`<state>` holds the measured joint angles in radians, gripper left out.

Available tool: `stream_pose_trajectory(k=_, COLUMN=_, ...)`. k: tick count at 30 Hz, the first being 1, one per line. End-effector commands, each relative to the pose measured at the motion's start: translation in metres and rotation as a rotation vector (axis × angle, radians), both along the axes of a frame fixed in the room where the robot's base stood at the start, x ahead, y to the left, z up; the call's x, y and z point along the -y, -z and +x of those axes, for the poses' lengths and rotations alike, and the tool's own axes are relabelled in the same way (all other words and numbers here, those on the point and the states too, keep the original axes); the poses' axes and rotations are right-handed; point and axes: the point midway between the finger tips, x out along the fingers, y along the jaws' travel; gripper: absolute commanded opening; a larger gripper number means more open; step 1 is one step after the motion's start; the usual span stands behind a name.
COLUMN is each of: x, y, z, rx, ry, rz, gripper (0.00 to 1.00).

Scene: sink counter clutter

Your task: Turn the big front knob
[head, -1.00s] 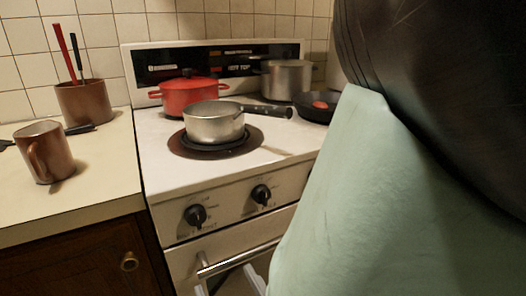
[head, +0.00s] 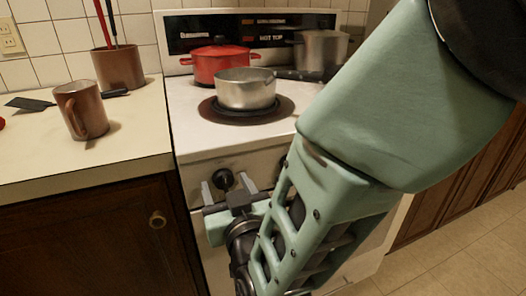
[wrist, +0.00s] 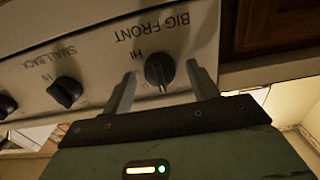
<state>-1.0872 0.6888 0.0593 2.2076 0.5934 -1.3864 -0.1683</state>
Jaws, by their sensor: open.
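The big front knob (wrist: 160,71) is black and round, under the upside-down label "BIG FRONT" in the wrist view. In the head view the same knob (head: 223,179) is on the left of the stove's front panel. My gripper (wrist: 161,76) is open, with one finger on each side of the knob and gaps between the fingers and the knob. In the head view my gripper (head: 228,188) is at the panel, its two fingers pointing at the stove. I cannot tell how far the fingertips are from the panel.
The small back knob (wrist: 65,92) is beside it on the panel. A silver saucepan (head: 245,90) sits on the front burner, and a red pot (head: 218,66) stands behind it. A brown mug (head: 82,110) stands on the left counter (head: 40,165).

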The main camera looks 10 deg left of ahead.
Motion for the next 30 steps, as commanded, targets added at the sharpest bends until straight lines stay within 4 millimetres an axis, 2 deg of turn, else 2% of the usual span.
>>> stream_pose_trajectory(k=9, x=-0.0016, y=0.0001, z=0.003, rx=0.0, ry=0.0, rz=0.0, gripper=0.59)
stream_pose_trajectory(k=10, x=-0.0016, y=0.0, z=0.003, rx=0.0, ry=0.0, rz=0.0, gripper=0.56)
stream_pose_trajectory(k=12, x=-0.0016, y=0.0, z=0.0029, rx=0.0, ry=0.0, rz=0.0, gripper=0.37)
stream_pose_trajectory(k=15, x=-0.0015, y=0.0, z=0.0028, rx=0.0, ry=0.001, rz=0.0, gripper=0.14)
stream_pose_trajectory(k=23, x=-0.0013, y=0.0007, z=0.0029, rx=-0.008, ry=0.001, rz=0.014, gripper=0.14)
stream_pose_trajectory(k=30, x=-0.001, y=0.0028, z=0.0035, rx=-0.06, ry=0.002, rz=0.1, gripper=0.14)
